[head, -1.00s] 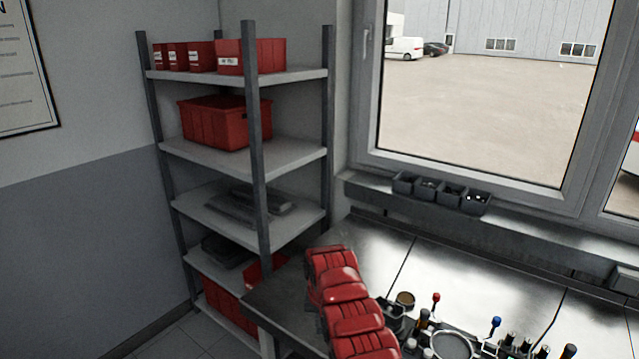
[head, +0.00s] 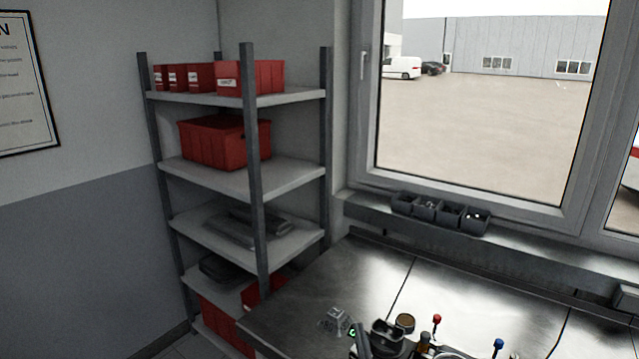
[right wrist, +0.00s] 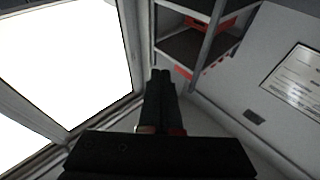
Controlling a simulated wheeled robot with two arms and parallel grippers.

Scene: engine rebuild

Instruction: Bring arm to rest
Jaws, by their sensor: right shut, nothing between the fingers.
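My right gripper (right wrist: 160,76) shows in the right wrist view. Its two dark fingers lie side by side, shut, with nothing between them. They point toward the room corner between window and shelf, clear of any surface that I can make out. In the head view, a dark upright part with a small green light shows at the bottom edge; I cannot tell how much of it is my right gripper. My left gripper does not show clearly in either view.
The workbench (head: 300,300) has a small metallic block (head: 335,319), a dark holder (head: 386,334), a round brown-topped container (head: 405,322) and coloured-handled tools near its front. A shelf rack (head: 250,170) with red bins stands left. Small dark bins (head: 440,211) line the sill.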

